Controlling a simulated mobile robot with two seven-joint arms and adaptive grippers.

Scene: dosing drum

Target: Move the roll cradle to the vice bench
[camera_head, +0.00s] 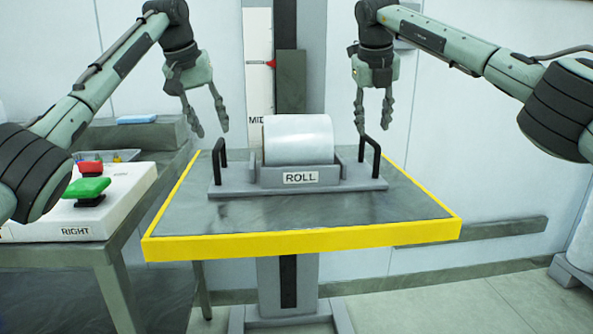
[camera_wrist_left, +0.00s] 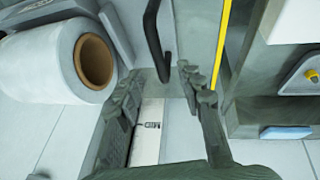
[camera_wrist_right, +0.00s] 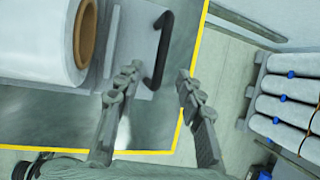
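The roll cradle (camera_head: 299,176) is a grey base with a "ROLL" label, a white roll (camera_head: 298,138) in it and a black upright handle at each end. It stands on a grey lift table with a yellow edge (camera_head: 300,243). My left gripper (camera_head: 212,132) is open and empty above the left handle (camera_head: 219,163), apart from it; that handle also shows in the left wrist view (camera_wrist_left: 155,42). My right gripper (camera_head: 373,130) is open and empty just above the right handle (camera_head: 372,156); in the right wrist view that handle (camera_wrist_right: 160,50) lies ahead of the fingers.
At the left stands a bench (camera_head: 130,240) with a white box labelled "RIGHT" carrying a green and a red button (camera_head: 87,188), plus a blue block (camera_head: 136,119). A column with a scale (camera_head: 259,80) rises behind the table. Several white rolls (camera_wrist_right: 285,110) are stacked at the right.

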